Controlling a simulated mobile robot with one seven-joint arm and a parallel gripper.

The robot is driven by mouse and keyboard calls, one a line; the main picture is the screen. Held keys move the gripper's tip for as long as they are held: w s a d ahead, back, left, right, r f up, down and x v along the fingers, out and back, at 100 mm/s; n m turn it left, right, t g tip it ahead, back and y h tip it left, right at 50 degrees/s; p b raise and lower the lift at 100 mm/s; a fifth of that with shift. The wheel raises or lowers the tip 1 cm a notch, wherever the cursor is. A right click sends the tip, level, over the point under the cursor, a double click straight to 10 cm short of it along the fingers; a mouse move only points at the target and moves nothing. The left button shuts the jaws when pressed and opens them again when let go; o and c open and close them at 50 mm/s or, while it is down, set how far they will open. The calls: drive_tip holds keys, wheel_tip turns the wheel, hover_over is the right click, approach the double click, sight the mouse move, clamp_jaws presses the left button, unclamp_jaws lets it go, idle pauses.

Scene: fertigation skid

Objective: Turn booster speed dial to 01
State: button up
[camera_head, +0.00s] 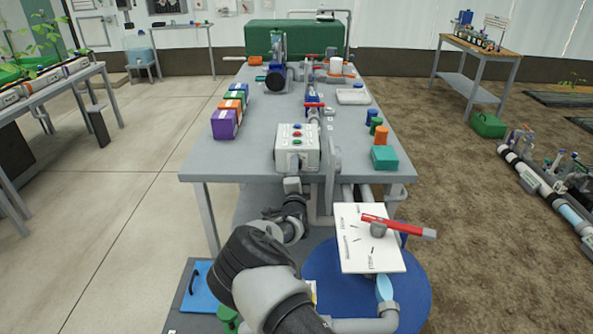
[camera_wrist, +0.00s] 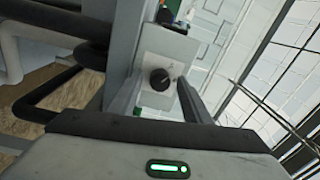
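The booster speed dial is a round black knob (camera_wrist: 160,79) with a pale pointer mark, on a light grey panel in the wrist view. My gripper (camera_wrist: 159,88) is open, with one grey finger on each side of the dial in the picture. A gap shows between the dial and each finger; I cannot tell how deep the fingers reach. In the head view, a light grey control box (camera_head: 297,145) with red and green buttons stands at the table's near edge. My gripper is at its front face. The dial and its scale cannot be made out there.
The grey table (camera_head: 200,165) carries purple, green and orange boxes at left, and pipework in the middle. A teal box (camera_head: 384,158) sits at the right edge. A white board with a red-handled lever (camera_head: 398,226) stands to the right of my arm, above a blue drum (camera_head: 415,285).

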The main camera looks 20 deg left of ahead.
drive_tip(key=p+v, duration=0.3)
drive_tip(key=v, duration=0.9)
drive_tip(key=shift+r, duration=0.1)
